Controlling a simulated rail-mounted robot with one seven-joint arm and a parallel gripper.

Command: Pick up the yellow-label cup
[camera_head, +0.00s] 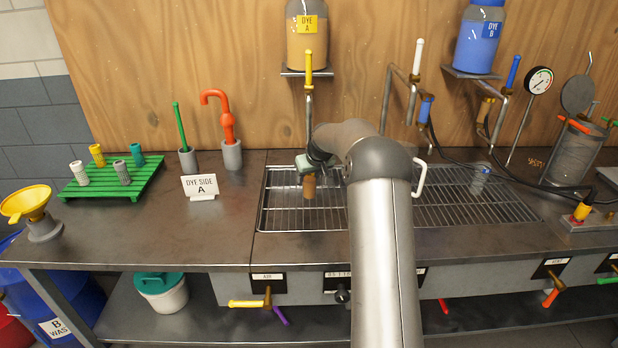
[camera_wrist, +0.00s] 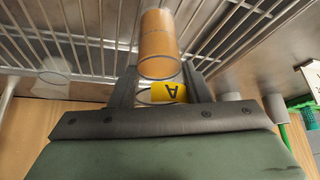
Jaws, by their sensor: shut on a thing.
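The yellow-label cup is a clear cup with orange-brown contents (camera_head: 309,188). It is below my gripper (camera_head: 313,163) at the left wire rack, under the Dye A jar. In the wrist view the cup (camera_wrist: 161,42) is between the two dark fingers of my gripper (camera_wrist: 160,70), which are shut on it. Its yellow label (camera_wrist: 168,92), marked "A", shows near the fingers. I cannot tell whether the cup's base touches the rack. My arm hides part of the rack to its right.
A clear cup (camera_head: 480,178) with a blue label stands on the right rack. The Dye A jar (camera_head: 306,38) and its yellow-handled tap (camera_head: 308,68) are above and behind my gripper. A "Dye Side A" sign (camera_head: 200,187) stands left.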

